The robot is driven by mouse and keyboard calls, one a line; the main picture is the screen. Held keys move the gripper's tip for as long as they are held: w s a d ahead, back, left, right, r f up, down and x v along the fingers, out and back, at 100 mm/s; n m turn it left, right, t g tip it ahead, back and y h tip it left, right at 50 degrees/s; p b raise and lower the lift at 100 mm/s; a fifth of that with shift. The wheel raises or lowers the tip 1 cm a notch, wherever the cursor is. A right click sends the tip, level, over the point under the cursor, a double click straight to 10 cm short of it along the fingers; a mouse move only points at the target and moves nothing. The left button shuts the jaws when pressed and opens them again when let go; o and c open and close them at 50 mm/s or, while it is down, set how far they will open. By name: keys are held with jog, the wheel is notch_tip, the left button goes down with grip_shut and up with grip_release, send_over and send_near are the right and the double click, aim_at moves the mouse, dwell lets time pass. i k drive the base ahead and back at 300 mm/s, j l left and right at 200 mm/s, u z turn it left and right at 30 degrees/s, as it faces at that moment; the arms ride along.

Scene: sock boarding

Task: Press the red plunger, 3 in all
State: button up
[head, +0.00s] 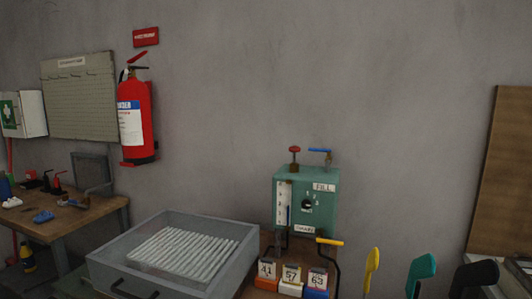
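No part of my gripper shows. No item is clearly a plunger. A red round knob (294,150) stands on a short stem on top of a green machine box (329,197), beside a blue lever (319,151). The box front carries a gauge strip, a dark dial and a "FILL" label. On the wooden bench at the left, small dark and red pump-like items (58,184) stand close together, too small to make out well. Whether any of them is the red plunger, I cannot tell.
A grey tray (110,267) with a ribbed rack sits in front. Numbered blocks (290,285) and a yellow-handled crank (329,241) are below the green box. Yellow (371,269), green (420,271) and black shapes rise at lower right. A fire extinguisher (136,125) hangs on the wall.

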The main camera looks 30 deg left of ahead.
aim_at(294, 150)
jog(key=u, duration=1)
